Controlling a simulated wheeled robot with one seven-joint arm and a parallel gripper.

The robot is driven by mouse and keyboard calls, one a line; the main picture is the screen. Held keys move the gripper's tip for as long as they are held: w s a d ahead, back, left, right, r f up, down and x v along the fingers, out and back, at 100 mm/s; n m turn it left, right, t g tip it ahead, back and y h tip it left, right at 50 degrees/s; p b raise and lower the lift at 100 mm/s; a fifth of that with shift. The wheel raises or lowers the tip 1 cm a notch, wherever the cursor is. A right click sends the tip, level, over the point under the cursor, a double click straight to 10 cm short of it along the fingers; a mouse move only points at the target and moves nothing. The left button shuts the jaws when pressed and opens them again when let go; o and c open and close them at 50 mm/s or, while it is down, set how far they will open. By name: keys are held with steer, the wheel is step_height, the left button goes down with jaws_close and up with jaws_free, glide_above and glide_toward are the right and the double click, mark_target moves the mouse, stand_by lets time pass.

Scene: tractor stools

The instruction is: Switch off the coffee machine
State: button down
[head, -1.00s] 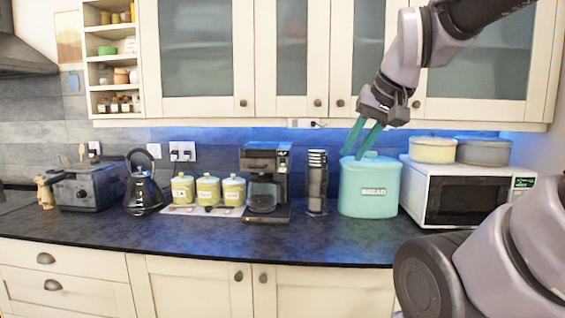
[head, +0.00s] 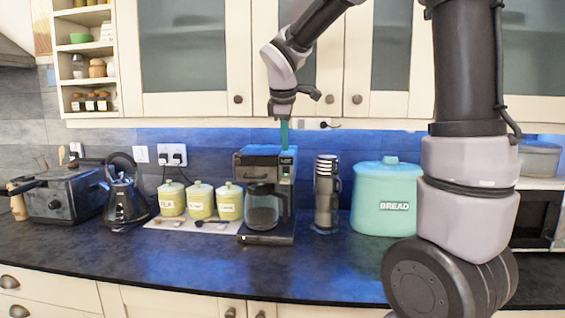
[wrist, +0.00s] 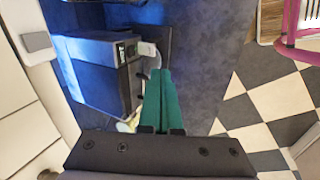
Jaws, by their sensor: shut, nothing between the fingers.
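The coffee machine (head: 244,170) stands upright on the dark counter, black and grey, with a glass carafe (head: 263,212) in it and a small lit panel at its upper right front. A small light shows low on its base. My gripper (head: 284,143) points down just over the machine's top right, its green fingers together and empty. I cannot tell whether the fingertips touch the machine.
Several cups stacked in a rack (head: 327,195) stand right of the machine, then a teal bread bin (head: 388,200). Green canisters (head: 200,200), a kettle (head: 124,195) and a toaster (head: 60,190) stand left. Wall cabinets (head: 325,60) hang above. The front counter is clear.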

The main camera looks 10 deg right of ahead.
mark_target(286, 170)
steer(key=shift+w+a+f+n, duration=0.1)
steer(key=shift+w+a+n, duration=0.2)
steer(key=shift+w, duration=0.35)
steer(key=w+f, duration=0.2)
steer(key=f, duration=0.1)
steer(key=w+d+f, duration=0.1)
steer(key=w+f, duration=0.1)
steer(key=f, duration=0.1)
steer(key=w+d+f, duration=0.1)
steer(key=w+f, duration=0.1)
steer(key=shift+w+d+f, duration=0.2)
steer(key=shift+w+f, duration=0.15)
steer(key=shift+f, duration=0.05)
steer(key=shift+w+d+r, duration=0.1)
steer(key=shift+w, duration=0.4)
steer(key=shift+w+d+r, duration=0.15)
steer(key=shift+w, duration=0.15)
